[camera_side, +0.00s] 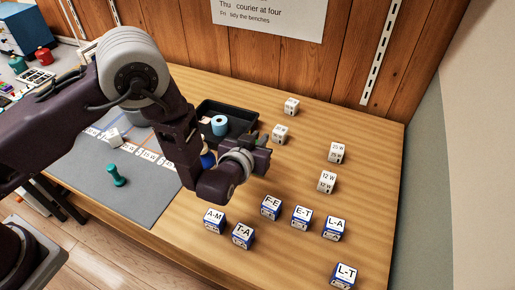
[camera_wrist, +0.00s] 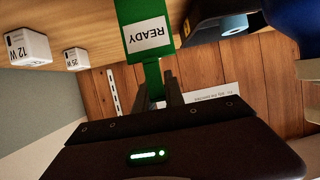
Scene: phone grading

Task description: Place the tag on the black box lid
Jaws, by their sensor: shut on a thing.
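The tag is green with a white label reading "READY" (camera_wrist: 148,35); it shows upside down in the wrist view. My gripper (camera_wrist: 160,85) is shut on the tag's narrow green end. In the side view my gripper (camera_side: 262,155) is above the table, just in front and to the right of a shallow black open container (camera_side: 240,113), which looks like the black box lid. A blue-grey roll (camera_side: 219,124) and a small white block lie inside it. Part of the container is hidden behind my arm. Its dark edge also shows in the wrist view (camera_wrist: 202,42).
White cubes marked in watts, such as 12 W (camera_side: 327,182), stand to the right and behind. Several lettered blue-and-white cubes, such as F-E (camera_side: 270,207), stand in front. A grey mat (camera_side: 140,195) with a teal peg (camera_side: 116,175) lies left. Wood is bare between cube groups.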

